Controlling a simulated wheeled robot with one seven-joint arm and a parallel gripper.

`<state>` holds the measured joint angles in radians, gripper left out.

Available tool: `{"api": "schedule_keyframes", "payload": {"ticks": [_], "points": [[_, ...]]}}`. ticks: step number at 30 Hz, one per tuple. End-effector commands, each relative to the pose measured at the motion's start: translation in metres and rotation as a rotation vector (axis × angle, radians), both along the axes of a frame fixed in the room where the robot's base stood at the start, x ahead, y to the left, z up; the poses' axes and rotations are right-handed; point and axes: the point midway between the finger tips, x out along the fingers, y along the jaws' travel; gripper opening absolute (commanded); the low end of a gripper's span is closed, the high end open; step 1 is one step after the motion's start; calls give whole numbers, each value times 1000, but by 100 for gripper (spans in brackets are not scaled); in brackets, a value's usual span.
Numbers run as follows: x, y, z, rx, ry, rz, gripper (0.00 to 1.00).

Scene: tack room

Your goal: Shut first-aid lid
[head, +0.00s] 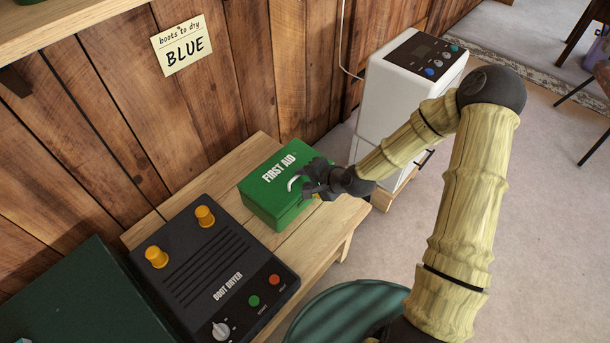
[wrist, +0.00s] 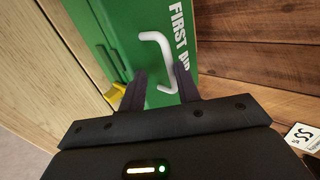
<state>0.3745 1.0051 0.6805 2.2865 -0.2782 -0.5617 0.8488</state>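The green first-aid box (head: 270,205) sits on the wooden bench, its lid (head: 275,167) marked FIRST AID. The lid looks down on the box; I cannot tell whether it is fully seated. A white handle (wrist: 157,38) is on the lid, and a yellow latch (wrist: 116,95) is at the front side in the wrist view. My gripper (head: 305,186) is at the box's right front edge, by the handle. In the wrist view my gripper (wrist: 160,72) has its fingers apart, with part of the handle showing between them. Contact with the handle is unclear.
A black boot dryer (head: 205,265) with orange pegs stands left of the box on the bench (head: 318,238). A white appliance (head: 385,105) stands behind my arm. A dark green chest (head: 80,300) is at lower left, a teal round object (head: 340,310) below. Open floor lies right.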

Motion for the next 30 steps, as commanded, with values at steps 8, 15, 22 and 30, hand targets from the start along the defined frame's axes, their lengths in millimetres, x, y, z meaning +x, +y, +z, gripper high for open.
{"api": "schedule_keyframes", "payload": {"ticks": [8,15,22,30], "points": [[-9,-10,1,-7,22,-1,31],[-27,-34,33,-4,12,-4,31],[-47,-60,65,-1,5,-4,31],[-69,-88,97,0,-1,-4,31]]}}
